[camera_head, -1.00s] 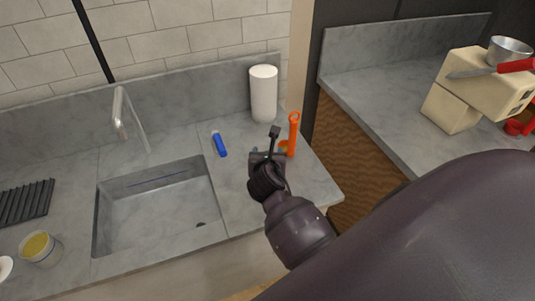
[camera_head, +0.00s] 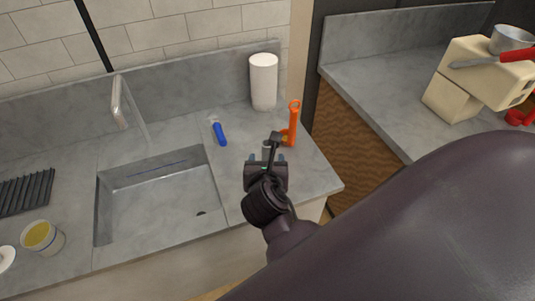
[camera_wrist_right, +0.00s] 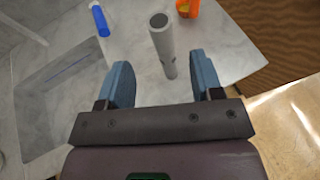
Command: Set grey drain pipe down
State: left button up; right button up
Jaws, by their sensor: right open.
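The grey drain pipe (camera_wrist_right: 165,48) stands upright on the grey counter (camera_wrist_right: 225,45), with its round open end facing the wrist camera. In the head view the pipe (camera_head: 266,150) shows only partly, just past my right gripper (camera_head: 267,158). In the right wrist view, my right gripper (camera_wrist_right: 160,62) is open, with its blue fingers on either side of the line to the pipe. The pipe appears clear of both fingers, just beyond the fingertips. My left gripper is not in view.
An orange pump-like tool (camera_head: 292,125) stands close behind the pipe. A blue-handled item (camera_head: 219,132) lies to the left, and a white paper roll (camera_head: 263,82) stands at the back. The sink (camera_head: 155,205) is left of my gripper. The counter's right edge is near.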

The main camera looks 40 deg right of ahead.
jog(key=s+f+m+y, duration=0.2)
jog(key=s+f+m, duration=0.2)
jog(key=m, duration=0.5)
jog(key=s+d+f+m+y, duration=0.1)
jog(key=s+f+m+y, duration=0.2)
jog(key=f+m, duration=0.4)
jog(key=s+f+m+y, duration=0.2)
jog(key=s+f+m, duration=0.3)
jog(key=m, duration=0.7)
jog(key=shift+s+d+f+t+y, duration=0.3)
jog(key=shift+f, duration=0.1)
pick_arm(q)
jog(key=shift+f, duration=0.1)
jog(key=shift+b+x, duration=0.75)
jog(key=shift+b, duration=0.7)
pick_arm(e)
jog(key=shift+w+a+f, duration=0.1)
jog(key=shift+w+f, duration=0.4)
jog(key=shift+f, duration=0.15)
